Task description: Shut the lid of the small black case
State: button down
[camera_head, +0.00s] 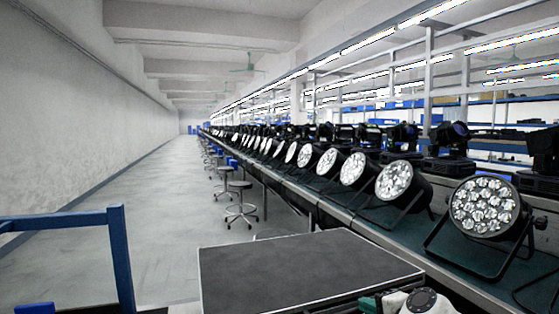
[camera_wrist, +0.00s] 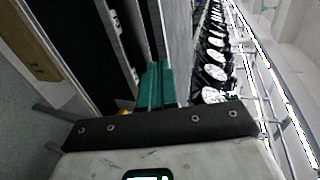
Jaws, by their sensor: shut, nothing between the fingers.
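A dark flat panel with thin metal edging, apparently the black case's lid (camera_head: 305,268), fills the bottom centre of the head view. From this angle I cannot tell how far open it is. The wrist view shows dark surfaces of what looks like the case (camera_wrist: 62,25), with metal edge strips and small fittings. My gripper (camera_wrist: 155,85) has green fingers, close together and empty, pointing along these edges. Part of my wrist shows at the bottom of the head view, just right of the panel's near edge. Whether the fingers touch the case is unclear.
A long bench (camera_head: 440,238) with a row of black par cans (camera_head: 484,207) runs along the right. Stools (camera_head: 241,205) stand beside it. A blue frame (camera_head: 118,255) is at lower left. The aisle floor (camera_head: 150,220) is clear.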

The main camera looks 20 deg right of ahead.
jog(key=shift+s+f+b, duration=0.2)
jog(key=shift+f+b, duration=0.45)
jog(key=shift+f, duration=0.7)
jog(key=shift+s+f+b, duration=0.2)
jog(key=shift+f+b, duration=0.4)
jog(key=shift+f, duration=0.85)
jog(key=shift+s, duration=0.1)
jog(key=r+p+v, duration=0.1)
jog(key=v, duration=1)
jog(key=shift+w+r, duration=0.2)
jog(key=shift+w, duration=0.05)
